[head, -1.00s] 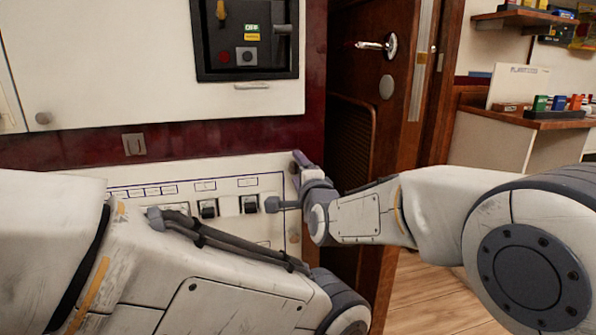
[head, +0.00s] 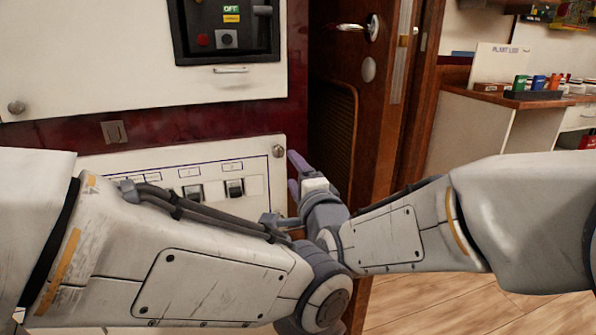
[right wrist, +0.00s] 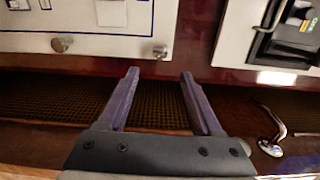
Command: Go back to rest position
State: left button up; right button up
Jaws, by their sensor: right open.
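My right gripper (head: 296,172) is in front of the right edge of the breaker panel in the head view, near the wooden door. In the right wrist view its two purple fingers (right wrist: 160,95) are spread apart with nothing between them. The white breaker panel (head: 262,150) has several black-and-white switches (head: 234,188) along its row.
A brown wooden door (head: 335,70) with a metal handle (head: 372,28) stands right of the panel. A white cabinet (head: 90,60) with a dark control box (head: 225,30) is above. A desk (head: 500,96) with colored items stands at the right. Wooden floor (head: 450,300) shows below.

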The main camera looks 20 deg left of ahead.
jog(key=shift+s+d, duration=0.1)
jog(key=w+d+f+n+g+h, duration=0.1)
jog(key=d+f+n+g+h, duration=0.4)
jog(key=d+f, duration=1.05)
jog(key=s+d+f+n+g+h, duration=0.3)
jog(key=s+d+f+g, duration=0.15)
jog(key=s+d, duration=0.4)
jog(key=s+d+f+n+g+h, duration=0.25)
jog(key=s+d+f, duration=0.3)
jog(key=d, duration=0.55)
jog(key=s+a+r+n+g+y+p, duration=0.25)
jog(key=s+a+r+n, duration=0.6)
jog(key=s+a, duration=0.6)
notch_tip(320, 180, up, 39)
jog(key=h+p, duration=0.1)
jog(key=p, duration=3.7)
jog(key=shift+d+f, duration=0.2)
jog(key=shift+d, duration=0.2)
jog(key=shift+s+g, duration=0.1)
jog(key=shift+g, duration=0.15)
